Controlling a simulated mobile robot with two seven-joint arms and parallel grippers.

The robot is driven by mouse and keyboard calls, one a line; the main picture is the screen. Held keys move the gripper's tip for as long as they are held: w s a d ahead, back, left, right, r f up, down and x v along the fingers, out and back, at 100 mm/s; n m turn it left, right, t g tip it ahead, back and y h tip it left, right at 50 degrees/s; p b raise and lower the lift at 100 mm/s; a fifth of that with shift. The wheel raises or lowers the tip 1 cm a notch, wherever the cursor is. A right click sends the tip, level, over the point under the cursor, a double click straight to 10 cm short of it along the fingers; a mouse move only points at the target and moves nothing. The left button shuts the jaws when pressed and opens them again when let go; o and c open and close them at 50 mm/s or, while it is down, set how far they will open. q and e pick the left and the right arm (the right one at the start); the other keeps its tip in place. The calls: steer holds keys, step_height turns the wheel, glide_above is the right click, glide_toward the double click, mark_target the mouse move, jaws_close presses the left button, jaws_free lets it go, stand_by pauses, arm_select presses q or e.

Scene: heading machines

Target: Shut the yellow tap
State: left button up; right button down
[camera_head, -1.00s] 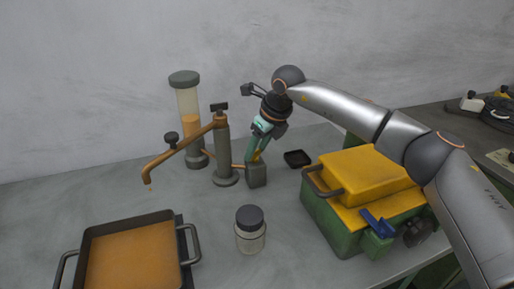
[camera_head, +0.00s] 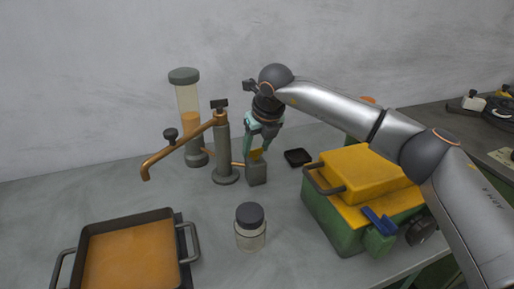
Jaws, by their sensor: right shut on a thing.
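The yellow tap handle (camera_head: 256,154) sits on top of a grey block (camera_head: 256,174), joined by a short pipe to the grey post. My right gripper (camera_head: 255,152) points down over the block, with its teal fingers around the yellow handle and shut on it. The fingers hide part of the handle. A copper-coloured spout (camera_head: 165,158) reaches left from the post (camera_head: 223,155) over the orange-filled pan (camera_head: 132,255). No liquid shows below the spout's end. My left gripper is not in view.
A clear cylinder with orange liquid (camera_head: 190,124) stands behind the spout. A lidded jar (camera_head: 250,236) stands in front of the block. A small black tray (camera_head: 298,158) and a green and yellow box (camera_head: 345,205) lie to the right.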

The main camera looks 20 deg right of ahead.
steer(key=shift+m+h, duration=0.3)
steer(key=shift+m, duration=0.5)
steer(key=shift+c, duration=1.2)
jaws_free()
steer(key=shift+r, duration=0.1)
steer(key=v, duration=1.2)
steer(key=shift+s+r, duration=0.15)
steer(key=shift+r, duration=0.05)
